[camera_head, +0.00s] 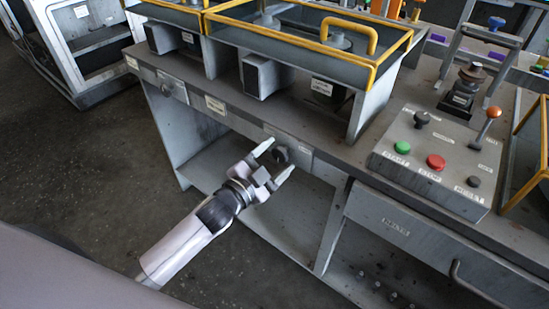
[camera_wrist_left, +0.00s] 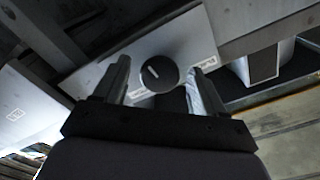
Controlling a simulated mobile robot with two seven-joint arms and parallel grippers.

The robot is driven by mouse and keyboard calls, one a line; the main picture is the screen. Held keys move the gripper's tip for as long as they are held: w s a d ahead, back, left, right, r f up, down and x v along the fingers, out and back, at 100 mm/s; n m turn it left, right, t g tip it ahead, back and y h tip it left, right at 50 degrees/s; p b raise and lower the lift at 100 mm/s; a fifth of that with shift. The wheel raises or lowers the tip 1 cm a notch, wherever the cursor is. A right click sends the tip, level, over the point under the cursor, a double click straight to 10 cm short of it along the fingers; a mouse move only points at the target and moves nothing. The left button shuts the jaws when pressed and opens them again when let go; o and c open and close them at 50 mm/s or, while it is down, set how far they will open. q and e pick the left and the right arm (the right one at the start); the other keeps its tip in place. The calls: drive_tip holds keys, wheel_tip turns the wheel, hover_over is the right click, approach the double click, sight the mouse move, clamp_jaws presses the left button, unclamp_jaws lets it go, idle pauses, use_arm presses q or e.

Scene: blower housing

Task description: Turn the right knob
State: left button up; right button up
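The right knob (camera_head: 281,155) is a dark round knob on a pale plate on the front edge of the workbench. In the left wrist view the knob (camera_wrist_left: 160,73) is black with a white pointer line that slants. My left gripper (camera_head: 274,161) is open at this knob, with one finger on each side of it. In the wrist view a gap shows between each finger and the knob, so neither finger appears to touch it. A second, left knob (camera_head: 165,89) sits farther left on the same front edge. My right gripper is not in view.
A control box (camera_head: 437,158) with green, red and black buttons and an orange-tipped lever stands on the bench to the right. A yellow-framed housing (camera_head: 310,45) stands above the knob. Below is an open shelf (camera_head: 222,172); floor space is free at the left.

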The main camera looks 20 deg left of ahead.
use_arm(q)
drive_tip(key=v, duration=0.7)
idle(0.4)
idle(0.3)
drive_tip(key=s+a+f+n+g+y+p, duration=0.1)
drive_tip(key=s+f+n+g+y+p, duration=0.1)
drive_tip(key=s+f, duration=0.4)
drive_tip(key=s+f+n+g+y+p, duration=0.1)
drive_tip(key=s+f+n+g, duration=0.3)
drive_tip(key=s, duration=0.7)
wheel_tip(320, 180, down, 2)
drive_tip(key=n+y, duration=0.1)
drive_tip(key=n, duration=0.2)
drive_tip(key=shift+s+a+g+p, duration=0.15)
drive_tip(key=shift+a+g+p, duration=0.15)
drive_tip(key=shift+a+p, duration=0.1)
idle(0.4)
